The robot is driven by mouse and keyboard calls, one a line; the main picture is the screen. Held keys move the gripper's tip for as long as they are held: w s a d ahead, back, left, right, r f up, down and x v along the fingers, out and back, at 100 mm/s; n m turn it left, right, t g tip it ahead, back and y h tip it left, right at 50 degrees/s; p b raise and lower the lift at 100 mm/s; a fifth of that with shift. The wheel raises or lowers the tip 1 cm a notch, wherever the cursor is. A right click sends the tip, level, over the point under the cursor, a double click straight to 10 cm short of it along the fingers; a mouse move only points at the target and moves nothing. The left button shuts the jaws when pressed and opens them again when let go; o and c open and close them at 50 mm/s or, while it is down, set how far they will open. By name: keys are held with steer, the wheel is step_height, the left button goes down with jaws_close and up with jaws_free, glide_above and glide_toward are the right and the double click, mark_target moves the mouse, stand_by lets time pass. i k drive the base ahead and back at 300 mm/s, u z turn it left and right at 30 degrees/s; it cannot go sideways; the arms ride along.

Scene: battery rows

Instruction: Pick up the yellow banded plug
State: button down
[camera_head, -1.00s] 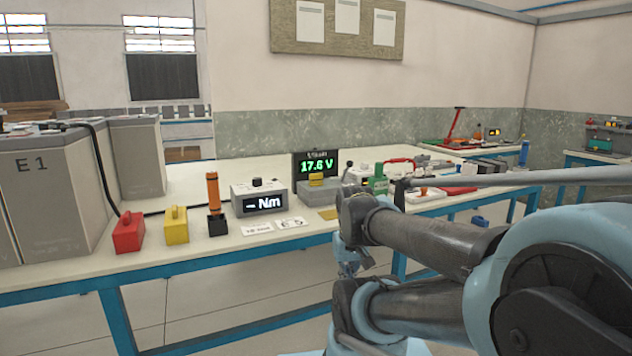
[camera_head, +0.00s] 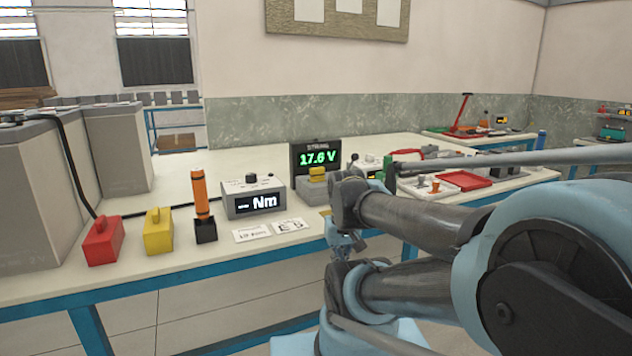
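A yellow block with a handle on top (camera_head: 158,232) stands near the front edge of the bench, just right of a red block of the same shape (camera_head: 103,241). A smaller yellow piece (camera_head: 317,174) sits on a grey box below the lit "17.6 V" display (camera_head: 314,158). I cannot tell at this size whether either yellow thing is a banded plug. My folded arm fills the lower right, and I cannot make out my gripper's fingers.
An orange-handled tool (camera_head: 200,195) stands in a black holder beside a grey "Nm" meter (camera_head: 254,196). Two printed cards lie in front of it. Large grey battery cases (camera_head: 117,150) stand at left with a black cable. A red tray (camera_head: 463,180) lies farther right, partly behind my arm.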

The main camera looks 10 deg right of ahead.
mark_target(317, 174)
steer(key=u, duration=1.25)
steer(key=k, duration=1.05)
steer(key=z, duration=1.3)
steer(key=i, duration=1)
